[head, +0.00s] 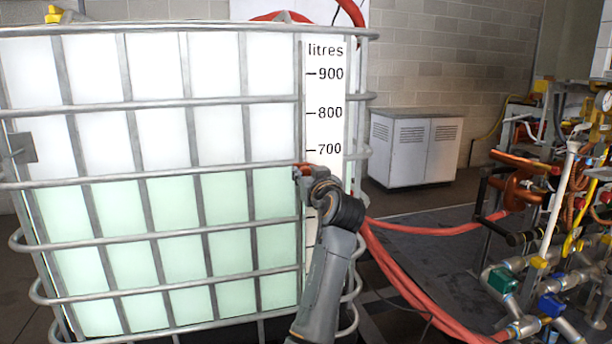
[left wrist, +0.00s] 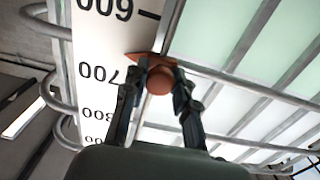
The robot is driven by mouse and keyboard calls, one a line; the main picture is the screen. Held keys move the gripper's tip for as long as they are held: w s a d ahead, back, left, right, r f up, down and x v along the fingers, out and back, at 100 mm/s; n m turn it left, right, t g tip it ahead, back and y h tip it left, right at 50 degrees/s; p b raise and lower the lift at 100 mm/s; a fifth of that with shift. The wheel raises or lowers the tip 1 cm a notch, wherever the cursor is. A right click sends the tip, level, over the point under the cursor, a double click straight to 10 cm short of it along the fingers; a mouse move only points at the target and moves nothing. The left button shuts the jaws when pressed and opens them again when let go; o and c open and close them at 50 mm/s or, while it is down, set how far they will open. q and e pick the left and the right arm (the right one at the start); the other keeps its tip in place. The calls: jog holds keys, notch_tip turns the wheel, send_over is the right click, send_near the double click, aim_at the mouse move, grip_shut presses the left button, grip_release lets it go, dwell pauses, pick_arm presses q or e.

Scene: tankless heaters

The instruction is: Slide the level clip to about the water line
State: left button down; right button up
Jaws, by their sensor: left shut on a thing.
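The level clip is a small red-orange piece with a round knob and a pointed tip (left wrist: 159,79). It sits at the edge of the white litre scale (head: 324,105), between the 600 and 700 marks in the left wrist view. My left gripper (left wrist: 158,82) is shut on the clip's knob, one finger on each side. In the head view the clip (head: 301,168) is partly hidden by the left gripper (head: 306,173). The pale green water (head: 225,205) fills the lower part of the tank; its top edge near the scale looks about level with the clip.
Metal cage bars (head: 150,103) run across the tank front, one close to the clip. Red hoses (head: 400,280) lie on the floor to the right. A pipe rig with valves (head: 560,200) stands far right, and a grey-white cabinet (head: 415,148) behind.

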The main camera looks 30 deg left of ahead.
pick_arm(q)
jog(key=c, duration=1)
grip_release()
jog(key=v, duration=1.2)
jog(key=shift+s, duration=0.1)
